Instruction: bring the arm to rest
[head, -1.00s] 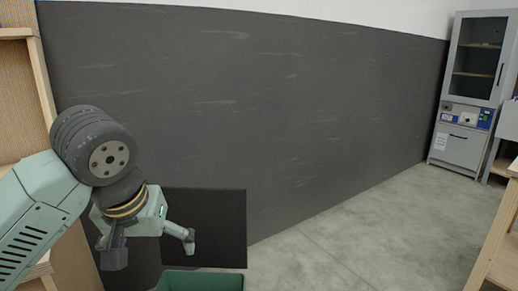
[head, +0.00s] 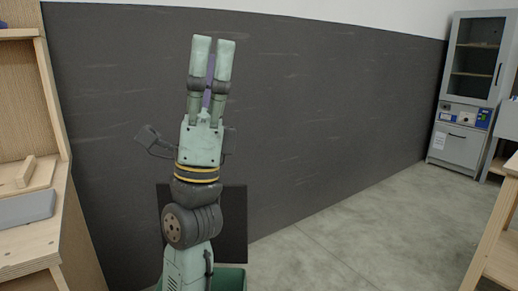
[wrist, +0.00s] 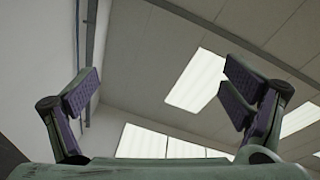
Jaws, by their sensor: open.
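My arm stands upright in the left-centre of the head view, in front of the dark wall panel. My gripper (head: 212,42) points up at its top, with two pale green fingers and purple pads. In the wrist view my gripper (wrist: 160,88) shows its two fingers wide apart, with nothing between them. The ceiling and its bright lights lie beyond the fingers.
A wooden bench (head: 40,235) with a grey object (head: 27,208) stands at the left. A green bin (head: 232,279) and a black panel (head: 234,225) are behind my arm. A grey cabinet (head: 458,148) and a wooden table (head: 493,250) are at the right. The middle floor is clear.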

